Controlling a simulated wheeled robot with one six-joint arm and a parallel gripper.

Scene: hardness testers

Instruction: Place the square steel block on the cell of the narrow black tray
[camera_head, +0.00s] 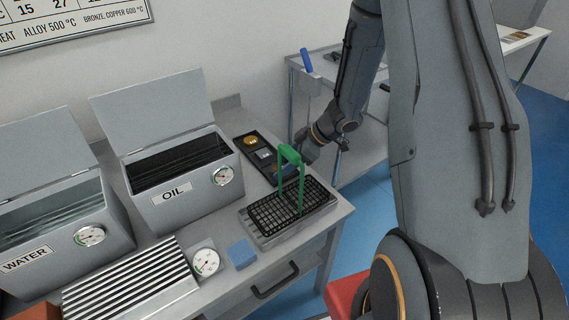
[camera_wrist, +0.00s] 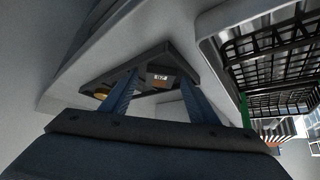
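The narrow black tray (camera_head: 242,146) lies on the bench beside the oil tank and also shows in the wrist view (camera_wrist: 196,65). A gold round piece (camera_head: 251,141) sits at its far end. The small square steel block (camera_head: 264,155) appears to lie in the tray's middle part. In the wrist view the block (camera_wrist: 160,79) shows beyond and between my fingertips. My gripper (camera_head: 286,170) is above the near end of the tray, its blue fingers (camera_wrist: 160,88) spread apart with nothing held between them. Part of the tray is hidden behind the gripper.
A black wire basket (camera_head: 277,215) with a green handle (camera_head: 291,155) stands close in front of my gripper. The oil tank (camera_head: 180,180) with raised lid is to the left. A blue block (camera_head: 241,254) and dial gauge (camera_head: 206,262) lie near the bench front.

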